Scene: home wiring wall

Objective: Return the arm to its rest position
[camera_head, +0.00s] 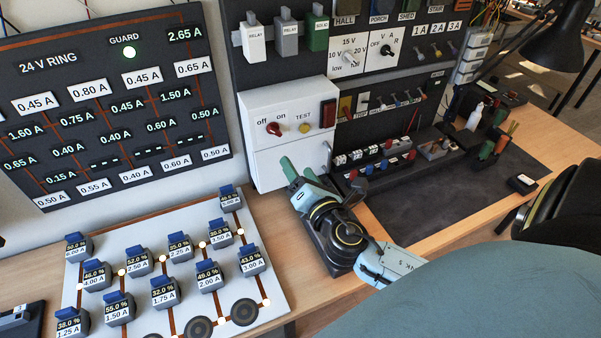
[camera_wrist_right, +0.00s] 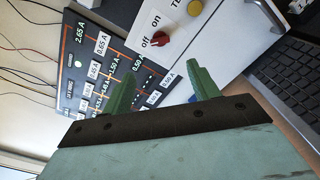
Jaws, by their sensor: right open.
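My right gripper (camera_head: 298,171) is open and empty, with two green fingers, in front of the lower part of the white switch box (camera_head: 284,100). In the right wrist view its fingers (camera_wrist_right: 160,88) stand apart with nothing between them. The box's red off/on knob (camera_head: 274,129) and yellow test button (camera_head: 304,128) are above the fingers in the head view. The knob also shows beyond the fingers in the wrist view (camera_wrist_right: 154,41). Whether the fingers touch the box cannot be told. My left gripper is not in view.
A board of blue-topped modules (camera_head: 205,319) lies on the bench at left, below the 24 V ring panel (camera_head: 85,120). A dark mat (camera_head: 420,210) and small parts are at right. A black lamp (camera_head: 560,40) overhangs the far right. A keyboard (camera_wrist_right: 295,75) shows in the wrist view.

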